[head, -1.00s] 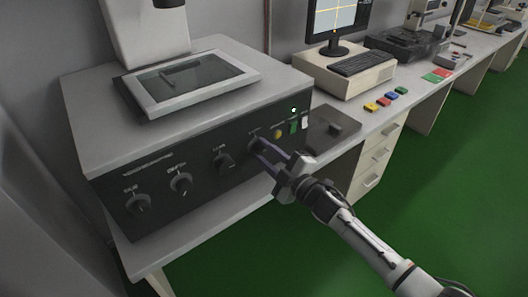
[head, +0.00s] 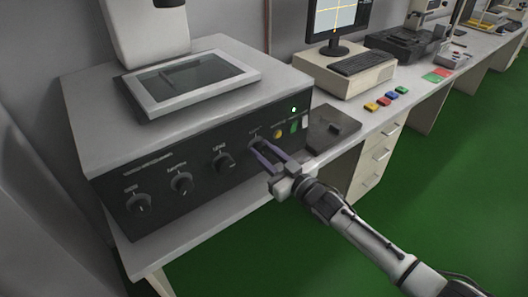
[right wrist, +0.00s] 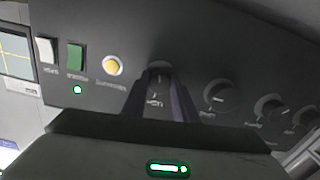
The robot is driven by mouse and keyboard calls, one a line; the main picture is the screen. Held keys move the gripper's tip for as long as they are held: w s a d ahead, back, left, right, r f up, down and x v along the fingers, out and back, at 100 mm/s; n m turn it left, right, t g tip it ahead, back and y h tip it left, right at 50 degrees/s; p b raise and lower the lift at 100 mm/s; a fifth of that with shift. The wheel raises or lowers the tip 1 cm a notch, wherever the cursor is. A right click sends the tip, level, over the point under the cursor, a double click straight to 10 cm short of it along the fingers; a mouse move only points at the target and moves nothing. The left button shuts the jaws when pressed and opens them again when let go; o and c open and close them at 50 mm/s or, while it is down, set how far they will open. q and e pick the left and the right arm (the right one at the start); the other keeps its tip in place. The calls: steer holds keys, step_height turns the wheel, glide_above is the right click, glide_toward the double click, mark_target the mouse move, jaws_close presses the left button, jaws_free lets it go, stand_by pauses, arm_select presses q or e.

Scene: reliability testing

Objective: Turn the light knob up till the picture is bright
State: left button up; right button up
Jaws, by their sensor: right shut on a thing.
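The dark front panel (head: 200,165) of the grey-topped machine carries a row of black knobs. My right gripper (head: 262,150) reaches in from the lower right and is shut on the rightmost knob (head: 256,143). In the right wrist view this knob (right wrist: 159,72) shows between the two fingers, its white mark near upright. Its label is too small to read surely. My left gripper is not in view.
Other knobs (head: 181,184) lie left of the gripper. A yellow button (head: 278,134), a green switch (head: 294,127) and a small lit green lamp (head: 293,110) are to its right. A dark flat block (head: 330,128) stands on the bench beside the machine.

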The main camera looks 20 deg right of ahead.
steer(key=shift+f+m, duration=0.1)
steer(key=shift+m, duration=0.6)
steer(key=o, duration=1.1)
steer(key=shift+c, duration=0.2)
steer(key=v, duration=1)
steer(key=shift+s, duration=0.2)
steer(key=shift+d, duration=0.1)
steer(key=s+a+f+m+g+h, duration=0.1)
steer(key=s+f+g, duration=0.3)
steer(key=s+f, duration=0.6)
steer(key=s+a+f+m+g+h, duration=0.1)
steer(key=s+a+f+g, duration=0.3)
steer(key=s+f, duration=0.7)
steer(key=s+h, duration=0.1)
steer(key=s, duration=0.4)
steer(key=shift+a+f+g+h, duration=0.15)
steer(key=shift+f+g+h, duration=0.15)
steer(key=shift+h, duration=0.1)
